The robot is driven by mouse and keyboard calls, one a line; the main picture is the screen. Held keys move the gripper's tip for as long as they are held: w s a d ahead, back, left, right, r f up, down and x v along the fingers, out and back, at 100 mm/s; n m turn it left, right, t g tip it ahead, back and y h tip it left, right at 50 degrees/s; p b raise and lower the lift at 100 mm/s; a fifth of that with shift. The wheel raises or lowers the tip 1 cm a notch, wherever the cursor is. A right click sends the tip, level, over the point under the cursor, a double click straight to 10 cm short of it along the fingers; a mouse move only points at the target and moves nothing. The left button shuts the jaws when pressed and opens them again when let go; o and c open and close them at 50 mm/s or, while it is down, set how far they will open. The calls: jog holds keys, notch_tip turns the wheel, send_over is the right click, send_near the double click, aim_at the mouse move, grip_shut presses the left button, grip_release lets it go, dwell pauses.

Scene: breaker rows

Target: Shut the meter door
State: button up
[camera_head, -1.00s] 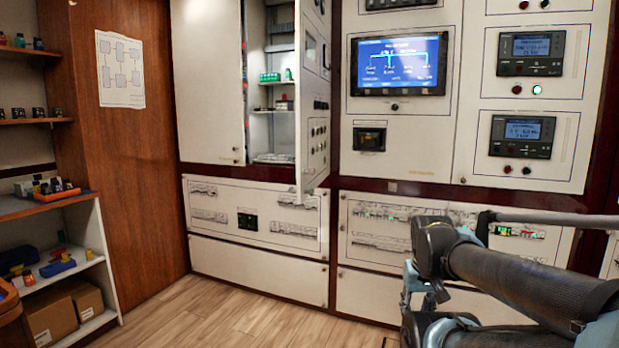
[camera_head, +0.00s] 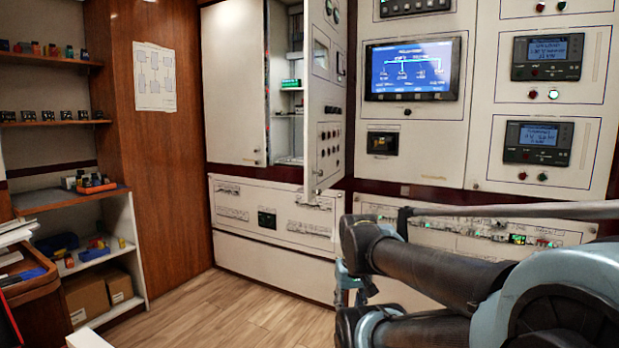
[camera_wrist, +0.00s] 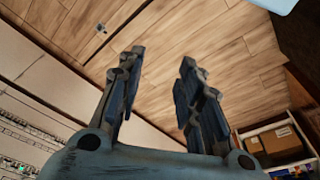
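The meter door (camera_head: 327,95) is a tall cream panel with small gauges and rows of buttons. It stands open in the head view, swung out from the cabinet and seen at a steep angle. Shelves inside the cabinet (camera_head: 289,125) show through the gap to its left. My gripper (camera_wrist: 160,65) is open and empty in the wrist view, its two dark fingers apart above the wood floor. In the head view my arm is at the lower right, below and right of the door and apart from it; the gripper itself is mostly hidden there.
A closed cream door (camera_head: 234,85) is left of the opening. Lower panels (camera_head: 270,268) run along the wall. Shelves (camera_head: 95,265) with small items and boxes stand at left. The wood floor (camera_head: 225,315) is clear in front of the panels.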

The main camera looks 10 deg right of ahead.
aim_at(322, 173)
jog(key=shift+o, duration=1.2)
jog(key=shift+w+a+r+y, duration=0.15)
jog(key=shift+a+r+y, duration=0.25)
jog(key=shift+a+r, duration=0.65)
jog(key=w+a+r+n+t+y, duration=0.15)
jog(key=w+r+y, duration=0.25)
jog(key=w+r, duration=0.4)
jog(key=w+a+r+n+g+y, duration=0.1)
jog(key=w+r+n+y, duration=0.25)
jog(key=w+r, duration=0.55)
jog(key=w+d+r+n+t+y, duration=0.25)
jog(key=w+d+r+y, duration=0.2)
jog(key=w+d, duration=0.45)
jog(key=w+d+r+n+t+y, duration=0.25)
jog(key=w+d+r, duration=0.25)
jog(key=w+d, duration=0.45)
jog(key=shift+t+y, duration=0.25)
jog(key=shift+t, duration=0.1)
jog(key=x, duration=1.7)
jog(key=shift+a+f, duration=0.15)
jog(key=shift+a, duration=0.15)
